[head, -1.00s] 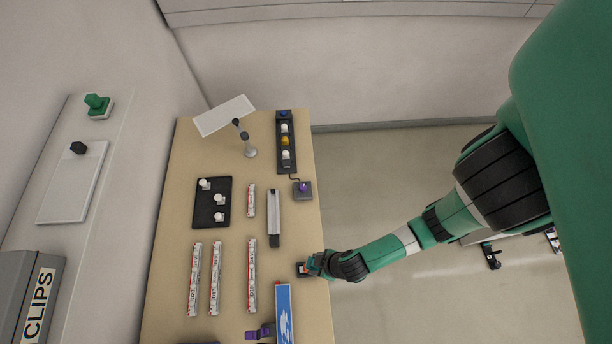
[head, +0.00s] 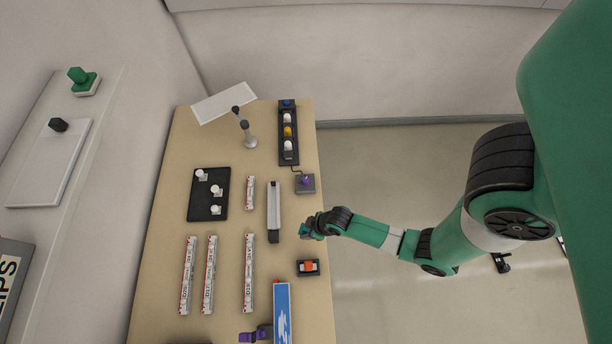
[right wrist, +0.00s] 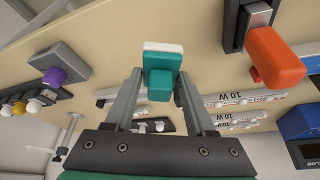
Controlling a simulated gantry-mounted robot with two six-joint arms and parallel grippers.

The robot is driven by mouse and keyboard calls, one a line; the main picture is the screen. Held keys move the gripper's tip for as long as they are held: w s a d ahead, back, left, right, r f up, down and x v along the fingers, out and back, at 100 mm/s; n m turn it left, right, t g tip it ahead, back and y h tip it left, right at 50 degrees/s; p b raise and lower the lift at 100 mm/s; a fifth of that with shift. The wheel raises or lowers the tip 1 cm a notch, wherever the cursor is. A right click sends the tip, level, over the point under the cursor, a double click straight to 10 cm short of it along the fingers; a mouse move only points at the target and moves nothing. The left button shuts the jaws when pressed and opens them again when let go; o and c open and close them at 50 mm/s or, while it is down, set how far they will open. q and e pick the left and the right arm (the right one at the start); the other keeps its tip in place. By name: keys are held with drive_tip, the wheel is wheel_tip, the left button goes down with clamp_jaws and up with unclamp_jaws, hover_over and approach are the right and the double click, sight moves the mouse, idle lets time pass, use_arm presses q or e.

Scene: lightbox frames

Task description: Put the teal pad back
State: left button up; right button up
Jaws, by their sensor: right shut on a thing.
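The teal pad (right wrist: 162,72) shows in the right wrist view as a teal block with a white layer along its far edge. My right gripper (right wrist: 160,92) is shut on it, one finger on each side. In the head view my right gripper (head: 306,230) is at the table's right edge, between the grey box with a purple knob and the small black holder (head: 308,273). The pad is too small to make out clearly there. An orange block (head: 308,266) sits in that holder; it also shows in the right wrist view (right wrist: 275,57). My left gripper is not in view.
The purple-knob box (head: 305,183) and a dark strip with blue, white and yellow knobs (head: 288,135) stand farther up the table (head: 170,220). A long grey bar (head: 274,205), several white tubes (head: 249,272) and a black tray (head: 208,205) lie left of the gripper.

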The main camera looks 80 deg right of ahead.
drive_tip(key=d+f, duration=0.1)
drive_tip(key=f, duration=0.1)
drive_tip(key=shift+w+d+f+b, duration=0.3)
drive_tip(key=shift+w+d, duration=0.1)
wheel_tip(320, 180, down, 3)
drive_tip(key=shift+d+f+b, duration=0.1)
drive_tip(key=shift+b, duration=0.55)
drive_tip(key=shift+f, duration=0.15)
drive_tip(key=o, duration=1.3)
